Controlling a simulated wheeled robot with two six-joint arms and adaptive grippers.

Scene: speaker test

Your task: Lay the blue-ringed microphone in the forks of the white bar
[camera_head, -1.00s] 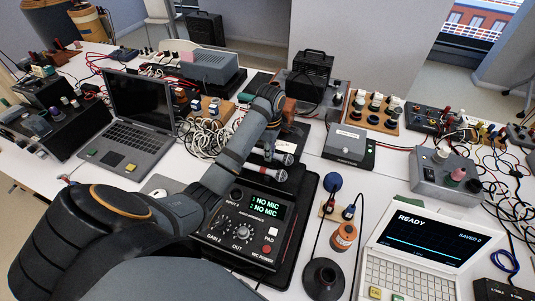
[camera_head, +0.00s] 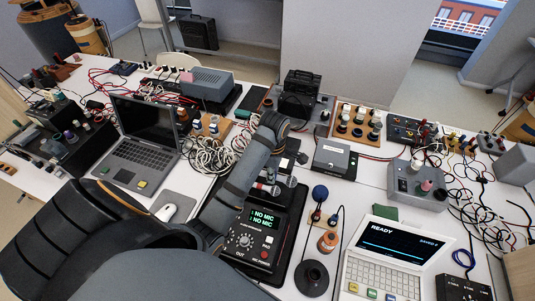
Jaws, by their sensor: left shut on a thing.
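My left gripper (camera_head: 271,171) points down beyond the black mixer, mostly hidden by its own wrist and arm. It is shut on a microphone whose body is largely hidden. Two rounded grey microphone heads show just right of it: a nearer one (camera_head: 291,182) and a farther one (camera_head: 302,158). I cannot make out a blue ring on either, nor tell which head belongs to the held microphone. The white bar and its forks cannot be made out; the arm covers part of that area. My right gripper is not in view.
The mixer (camera_head: 268,240) reads NO MIC. A laptop (camera_head: 140,150) and tangled cables (camera_head: 208,157) lie left. A grey box (camera_head: 333,157) stands behind.

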